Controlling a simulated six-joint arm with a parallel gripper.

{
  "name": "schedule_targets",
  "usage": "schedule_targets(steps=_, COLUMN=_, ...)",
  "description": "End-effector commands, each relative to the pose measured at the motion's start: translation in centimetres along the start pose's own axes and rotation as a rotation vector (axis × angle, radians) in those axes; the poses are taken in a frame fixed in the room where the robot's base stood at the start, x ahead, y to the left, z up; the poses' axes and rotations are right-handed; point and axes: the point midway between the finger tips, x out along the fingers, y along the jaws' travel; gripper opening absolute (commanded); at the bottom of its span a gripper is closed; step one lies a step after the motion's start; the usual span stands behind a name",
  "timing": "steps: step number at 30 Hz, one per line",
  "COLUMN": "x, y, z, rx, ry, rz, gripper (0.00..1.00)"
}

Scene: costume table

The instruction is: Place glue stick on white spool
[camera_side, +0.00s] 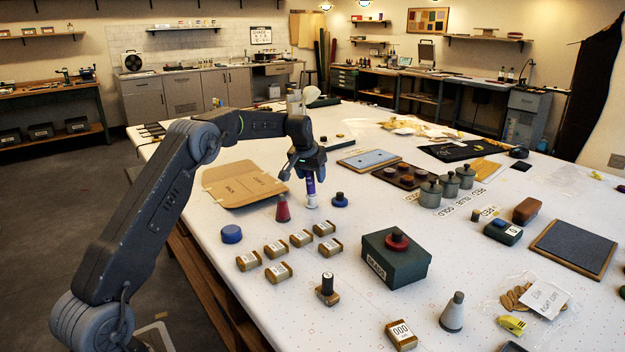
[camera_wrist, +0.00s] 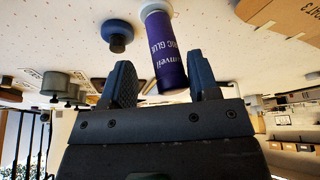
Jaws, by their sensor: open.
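The glue stick (camera_side: 310,186) is a purple-blue tube with pale lettering. It stands about upright, and its lower end appears to rest on the white spool (camera_side: 311,202). In the wrist view the glue stick (camera_wrist: 164,52) lies between the fingers, with the white spool (camera_wrist: 154,8) at its far end at the picture's top edge. My gripper (camera_side: 308,167) is open above and around the upper end of the glue stick. In the wrist view the fingers of my gripper (camera_wrist: 162,84) are spread, with a gap visible on the left; contact on the right cannot be told.
Brown cardboard (camera_side: 243,184) lies behind. Several small labelled boxes (camera_side: 274,249) and a green box (camera_side: 397,260) are nearer the camera.

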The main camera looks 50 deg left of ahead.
Motion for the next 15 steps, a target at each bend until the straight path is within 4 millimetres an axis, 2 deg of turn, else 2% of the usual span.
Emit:
schedule_targets(steps=3, x=-2.8, y=0.0, z=-0.1, rx=0.000, ry=0.005, rz=0.000, gripper=0.55)
schedule_targets(steps=9, x=-6.9, y=0.0, z=0.0, rx=0.000, ry=0.004, rz=0.000, gripper=0.55)
schedule_targets(steps=15, x=-9.4, y=0.0, z=0.0, rx=0.000, ry=0.001, rz=0.000, gripper=0.55)
